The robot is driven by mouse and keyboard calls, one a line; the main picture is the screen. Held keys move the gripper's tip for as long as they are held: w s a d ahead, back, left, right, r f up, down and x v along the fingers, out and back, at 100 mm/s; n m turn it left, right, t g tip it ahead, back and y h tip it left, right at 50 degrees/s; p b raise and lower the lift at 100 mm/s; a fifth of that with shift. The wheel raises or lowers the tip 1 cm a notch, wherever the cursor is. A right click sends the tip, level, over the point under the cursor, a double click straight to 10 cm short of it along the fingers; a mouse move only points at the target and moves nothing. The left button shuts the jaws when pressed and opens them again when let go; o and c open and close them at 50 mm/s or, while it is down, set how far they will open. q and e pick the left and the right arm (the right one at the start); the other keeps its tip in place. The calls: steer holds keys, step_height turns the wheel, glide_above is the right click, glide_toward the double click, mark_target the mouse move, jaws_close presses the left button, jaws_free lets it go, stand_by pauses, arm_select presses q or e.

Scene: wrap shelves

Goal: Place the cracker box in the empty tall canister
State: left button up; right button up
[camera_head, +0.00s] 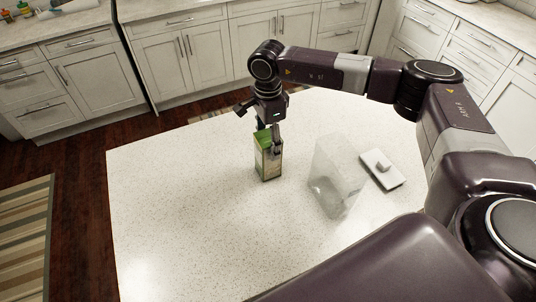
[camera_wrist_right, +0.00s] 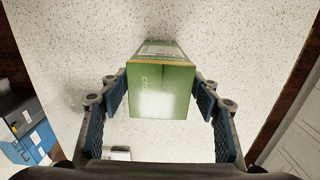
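The green and cream cracker box (camera_head: 268,165) stands upright on the white counter, left of the clear canister. In the right wrist view its green face (camera_wrist_right: 162,90) lies between the fingers. My right gripper (camera_head: 270,138) points down over the box, its fingers on either side of it. The fingertips are close to the box's sides in the wrist view (camera_wrist_right: 162,85), but I cannot tell whether they press on it. The clear tall canister (camera_head: 337,175) stands to the right, with its top open. My left gripper is not in view.
A white lid with a knob (camera_head: 383,168) lies right of the canister. The speckled counter (camera_head: 170,210) is clear on the left and front. White cabinets (camera_head: 190,55) stand behind.

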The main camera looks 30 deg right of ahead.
steer(key=shift+r, duration=0.1)
jaws_close()
